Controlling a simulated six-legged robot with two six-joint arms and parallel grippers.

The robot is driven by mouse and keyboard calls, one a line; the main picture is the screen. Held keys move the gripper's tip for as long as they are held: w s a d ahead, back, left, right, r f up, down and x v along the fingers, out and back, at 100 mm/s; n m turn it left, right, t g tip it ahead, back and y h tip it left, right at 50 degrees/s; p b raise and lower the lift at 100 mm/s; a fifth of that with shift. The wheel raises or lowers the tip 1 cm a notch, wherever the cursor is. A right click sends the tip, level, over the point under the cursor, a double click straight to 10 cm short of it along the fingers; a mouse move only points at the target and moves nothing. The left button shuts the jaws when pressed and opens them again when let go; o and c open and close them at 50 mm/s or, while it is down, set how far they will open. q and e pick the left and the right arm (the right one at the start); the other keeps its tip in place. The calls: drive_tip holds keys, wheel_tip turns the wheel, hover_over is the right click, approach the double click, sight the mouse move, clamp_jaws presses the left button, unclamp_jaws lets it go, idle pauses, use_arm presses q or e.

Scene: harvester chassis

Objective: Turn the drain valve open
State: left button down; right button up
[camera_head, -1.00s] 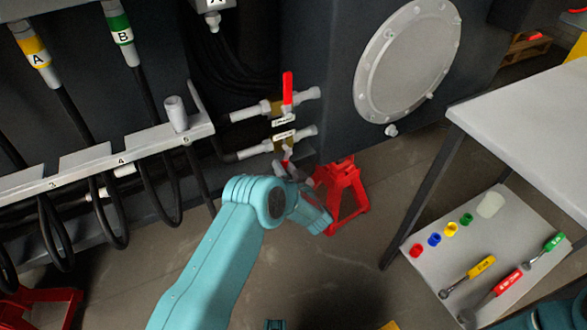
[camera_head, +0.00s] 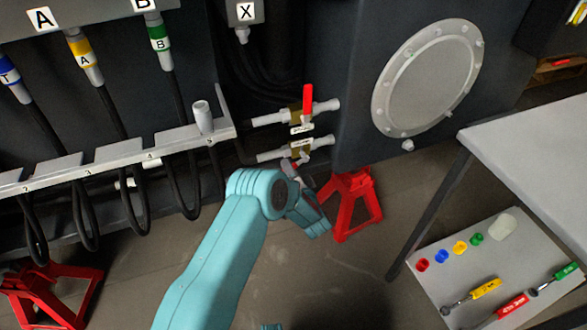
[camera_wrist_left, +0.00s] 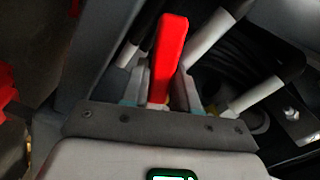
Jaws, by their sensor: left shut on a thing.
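Two pipe valves sit one above the other on the chassis in the head view. The upper valve's red lever (camera_head: 307,104) stands upright. The lower valve (camera_head: 299,154) has its lever largely hidden by my left gripper (camera_head: 292,172), which reaches it from below. In the left wrist view, a red lever (camera_wrist_left: 168,55) stands between the fingers of my left gripper (camera_wrist_left: 162,88), which is shut on it. The small tags on the valves are too small to read.
A red stand (camera_head: 352,205) is just right of my left gripper. A hose rack (camera_head: 110,160) with hanging hoses is at the left. A grey table (camera_head: 530,150) and a lower shelf (camera_head: 430,295) with caps and tools are at the right. The floor between is clear.

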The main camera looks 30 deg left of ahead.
sight(283, 154)
use_arm(q)
drive_tip(key=r+m, duration=0.1)
drive_tip(key=r+m+p, duration=0.1)
drive_tip(key=m, duration=0.1)
drive_tip(key=shift+s+a, duration=0.15)
drive_tip(key=shift+a, duration=0.2)
drive_tip(key=shift+r+m+p, duration=0.5)
drive_tip(key=shift+m, duration=0.6)
drive_tip(key=c, duration=0.9)
unclamp_jaws()
drive_tip(key=shift+c, duration=0.2)
drive_tip(key=shift+d, duration=0.1)
drive_tip(key=shift+f, duration=0.1)
